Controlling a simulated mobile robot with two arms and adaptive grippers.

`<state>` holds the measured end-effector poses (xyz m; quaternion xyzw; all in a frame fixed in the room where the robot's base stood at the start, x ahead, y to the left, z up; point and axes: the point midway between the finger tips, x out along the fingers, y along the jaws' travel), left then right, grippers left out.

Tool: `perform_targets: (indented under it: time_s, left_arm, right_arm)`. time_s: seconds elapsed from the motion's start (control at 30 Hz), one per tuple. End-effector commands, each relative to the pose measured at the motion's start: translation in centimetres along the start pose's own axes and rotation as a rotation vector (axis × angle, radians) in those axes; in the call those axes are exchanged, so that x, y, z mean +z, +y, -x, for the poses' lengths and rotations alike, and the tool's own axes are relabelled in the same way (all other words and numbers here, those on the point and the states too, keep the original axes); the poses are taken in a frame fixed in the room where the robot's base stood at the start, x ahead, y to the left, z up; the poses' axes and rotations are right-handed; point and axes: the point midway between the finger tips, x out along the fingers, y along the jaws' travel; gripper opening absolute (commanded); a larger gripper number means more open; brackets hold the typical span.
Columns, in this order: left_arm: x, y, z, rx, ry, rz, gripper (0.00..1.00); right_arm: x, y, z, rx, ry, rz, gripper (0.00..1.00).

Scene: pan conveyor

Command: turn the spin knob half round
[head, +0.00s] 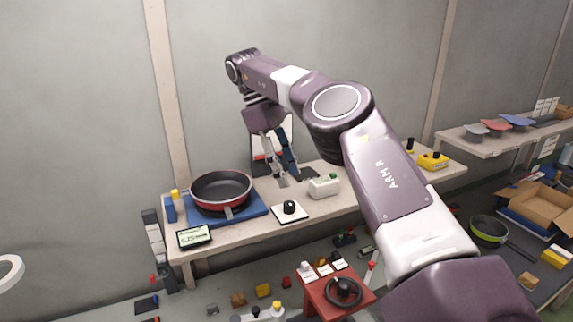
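A black knob (289,207) stands on a white square plate (290,214) near the front edge of the wooden table; it looks like the spin knob. Its pointer direction is too small to read. My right gripper (290,181) points down over the table, behind the knob and apart from it. Its two fingers look spread, with nothing seen between them. My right arm crosses the picture from the lower right. My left gripper is not in view.
A red-rimmed pan (222,190) sits on a blue pad (255,207) left of the knob, by a small display (194,236). A whitish box (324,186) stands right of the knob. A red stand (322,308) with a black wheel (343,291) is in front.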

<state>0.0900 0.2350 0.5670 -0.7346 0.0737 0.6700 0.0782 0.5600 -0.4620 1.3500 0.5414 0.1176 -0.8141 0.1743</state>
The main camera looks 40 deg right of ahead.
Motion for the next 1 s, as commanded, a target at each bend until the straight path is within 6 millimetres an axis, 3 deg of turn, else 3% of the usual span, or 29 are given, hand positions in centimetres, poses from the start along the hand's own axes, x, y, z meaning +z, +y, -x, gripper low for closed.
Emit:
perform_targets:
  time_s: [0.3,1.0]
  left_arm:
    - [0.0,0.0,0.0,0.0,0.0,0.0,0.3]
    - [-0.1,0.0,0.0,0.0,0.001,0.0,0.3]
  right_arm:
    - [0.5,0.0,1.4,0.004,0.005,-0.001,0.4]
    - [0.6,0.0,1.5,0.003,0.005,-0.002,0.4]
